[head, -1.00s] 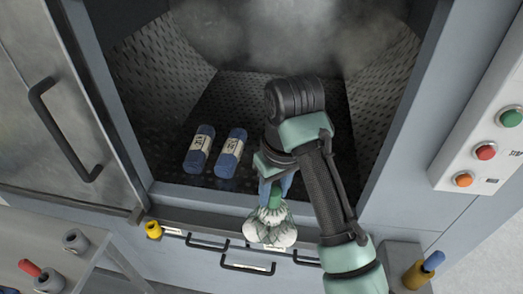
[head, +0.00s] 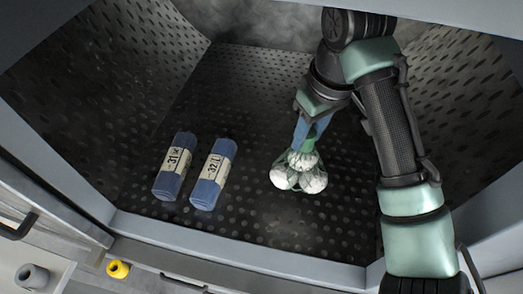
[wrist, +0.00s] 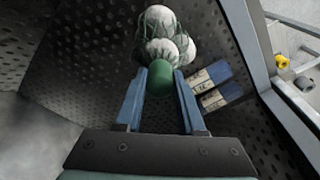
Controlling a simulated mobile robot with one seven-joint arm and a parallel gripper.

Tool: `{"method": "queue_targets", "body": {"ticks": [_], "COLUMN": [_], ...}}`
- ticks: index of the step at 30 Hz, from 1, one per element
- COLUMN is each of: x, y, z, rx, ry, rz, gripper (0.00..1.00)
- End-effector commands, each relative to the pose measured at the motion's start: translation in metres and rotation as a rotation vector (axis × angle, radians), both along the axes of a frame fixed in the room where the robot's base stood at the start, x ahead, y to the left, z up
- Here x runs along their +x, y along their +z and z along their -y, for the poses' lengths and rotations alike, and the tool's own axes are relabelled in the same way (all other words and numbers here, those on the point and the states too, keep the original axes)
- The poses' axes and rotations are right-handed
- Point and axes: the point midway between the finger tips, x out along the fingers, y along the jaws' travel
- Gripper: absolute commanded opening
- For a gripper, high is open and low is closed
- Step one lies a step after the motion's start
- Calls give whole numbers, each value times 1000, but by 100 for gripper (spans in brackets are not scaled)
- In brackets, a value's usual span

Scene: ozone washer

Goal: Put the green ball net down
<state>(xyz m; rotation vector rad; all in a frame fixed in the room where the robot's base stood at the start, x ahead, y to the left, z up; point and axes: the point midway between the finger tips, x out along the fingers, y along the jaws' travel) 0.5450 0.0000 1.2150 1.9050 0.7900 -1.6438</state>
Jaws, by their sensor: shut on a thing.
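The green ball net (head: 299,172) holds several white balls in green mesh with a green top. My gripper (head: 308,128) is shut on that green top, with the net hanging below the blue fingers. The net is inside the washer chamber, over or on the perforated metal floor; I cannot tell if it touches. In the wrist view the ball net (wrist: 163,35) extends beyond the fingertips, and the green top (wrist: 160,79) sits between the fingers of my gripper (wrist: 160,85).
Two blue rolls with number labels, 31 (head: 174,167) and 32 (head: 212,174), lie on the chamber floor (head: 240,100) left of the net. Floor is bare between roll 32 and the net. The chamber's front sill (head: 240,255) is nearer me. Haze hangs at the back.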

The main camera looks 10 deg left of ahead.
Motion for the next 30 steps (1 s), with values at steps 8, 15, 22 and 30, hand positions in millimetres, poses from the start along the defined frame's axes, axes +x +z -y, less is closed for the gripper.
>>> {"method": "queue_targets", "body": {"ticks": [8, 15, 22, 30], "x": [-1, -1, -1, 0], "y": [-42, -69, -97, -100], "z": [0, 0, 0, 0], "rx": [1, 0, -1, 0], "ry": [-2, -1, -1, 0], "rz": [-4, -3, -1, 0], "gripper": [0, 0, 0, 0]}}
